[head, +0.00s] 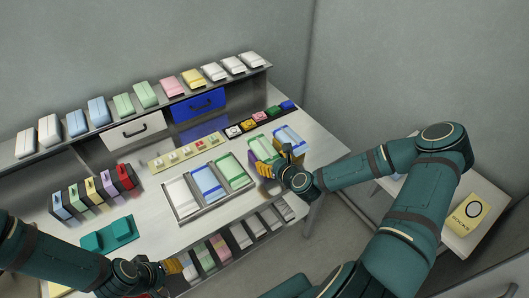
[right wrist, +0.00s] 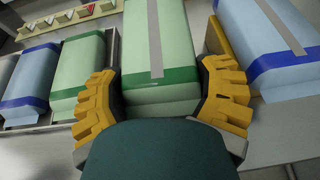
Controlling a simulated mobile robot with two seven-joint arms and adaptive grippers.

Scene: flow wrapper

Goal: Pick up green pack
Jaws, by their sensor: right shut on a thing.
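The green pack (head: 261,148) is light green with a darker green end band and a grey stripe. It is at the right part of the bench, left of a blue-banded pack (head: 289,137). My right gripper (head: 268,168) is shut on the green pack. In the right wrist view the green pack (right wrist: 158,50) sits between the two yellow fingers of the gripper (right wrist: 160,88). Whether the pack touches the surface below it is unclear. My left gripper (head: 170,267) is low at the bench's front edge; its opening is not clear.
A metal tray (head: 207,213) holds white, blue and green packs left of my right gripper. A shelf (head: 50,150) with several packs runs along the back, above a blue drawer (head: 200,104). A teal holder (head: 108,235) lies at left front. A button panel (head: 184,152) stands behind the tray.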

